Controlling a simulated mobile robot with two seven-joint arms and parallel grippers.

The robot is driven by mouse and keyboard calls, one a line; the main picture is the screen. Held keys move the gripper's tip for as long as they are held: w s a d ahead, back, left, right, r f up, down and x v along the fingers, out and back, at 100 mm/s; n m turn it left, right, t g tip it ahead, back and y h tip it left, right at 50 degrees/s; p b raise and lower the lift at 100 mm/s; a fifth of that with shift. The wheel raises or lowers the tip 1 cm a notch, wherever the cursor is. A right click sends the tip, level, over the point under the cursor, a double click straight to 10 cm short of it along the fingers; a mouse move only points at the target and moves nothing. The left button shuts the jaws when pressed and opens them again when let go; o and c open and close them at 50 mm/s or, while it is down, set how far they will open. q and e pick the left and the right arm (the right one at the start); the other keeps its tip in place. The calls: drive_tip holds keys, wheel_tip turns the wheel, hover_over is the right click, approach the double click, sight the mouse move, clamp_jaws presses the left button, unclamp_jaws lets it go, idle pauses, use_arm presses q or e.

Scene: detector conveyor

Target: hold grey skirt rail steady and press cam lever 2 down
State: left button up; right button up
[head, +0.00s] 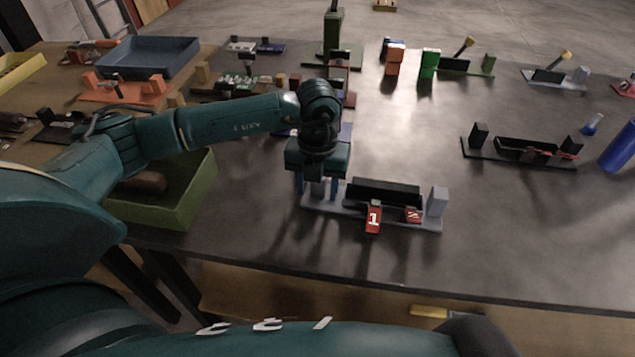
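The grey skirt rail (400,222) lies near the front edge of the dark table, with a long black block (383,191) along it and a grey post (437,201) at its right end. Red cam lever 1 (373,218) sticks out toward the front, its numbered face showing. Red cam lever 2 (413,214) is to its right and looks shorter; its exact angle is unclear. My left gripper (320,192) points down at the rail's left end, covering that end. I cannot tell whether its fingers are closed on anything there. My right gripper is not in view.
A green tray (185,197) stands left of the rail, below my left arm. A similar dark fixture (520,153) and a blue cylinder (620,148) are at the right. The table right of the rail is clear; its front edge is close.

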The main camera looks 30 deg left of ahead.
use_arm(q)
clamp_jaws()
idle(0.3)
idle(1.0)
